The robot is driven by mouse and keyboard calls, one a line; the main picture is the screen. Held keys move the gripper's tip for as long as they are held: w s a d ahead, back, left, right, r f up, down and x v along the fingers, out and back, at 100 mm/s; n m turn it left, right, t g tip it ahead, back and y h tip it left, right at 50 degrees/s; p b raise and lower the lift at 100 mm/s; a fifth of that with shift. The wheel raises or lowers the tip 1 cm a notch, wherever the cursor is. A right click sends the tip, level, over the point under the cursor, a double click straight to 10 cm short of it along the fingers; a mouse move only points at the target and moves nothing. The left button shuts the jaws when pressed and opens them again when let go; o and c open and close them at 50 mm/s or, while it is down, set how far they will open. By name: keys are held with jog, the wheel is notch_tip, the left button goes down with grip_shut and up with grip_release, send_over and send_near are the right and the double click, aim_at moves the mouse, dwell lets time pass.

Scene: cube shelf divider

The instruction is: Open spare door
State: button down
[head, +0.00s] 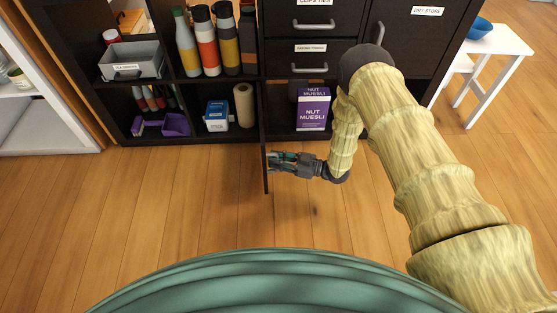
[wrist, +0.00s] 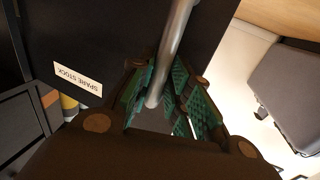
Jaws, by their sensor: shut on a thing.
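The spare door (head: 265,174) is dark and swung out from the shelf, seen nearly edge-on in the head view. In the wrist view its dark face (wrist: 105,40) carries a white "SPARE STOCK" label (wrist: 78,79). My gripper (head: 280,160) is at the right side of the door, low in front of the shelf. In the wrist view its green-padded fingers (wrist: 163,100) are shut on the metal bar handle (wrist: 172,50) of the door. The fingers partly hide the handle's lower end.
Purple nut muesli boxes (head: 313,108) stand in the open compartment behind my gripper. A blue box (head: 217,116) and a paper roll (head: 244,105) stand left of the door. A white stool (head: 490,50) is at the right. The wooden floor (head: 190,200) in front is clear.

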jog(key=shift+w+d+r, duration=0.15)
jog(key=shift+w+r, duration=0.3)
jog(key=shift+r, duration=0.05)
jog(key=c, duration=1.5)
grip_release()
jog(key=shift+o, duration=0.2)
jog(key=v, duration=1.2)
jog(key=shift+s+f, duration=0.2)
jog(key=shift+f, duration=0.2)
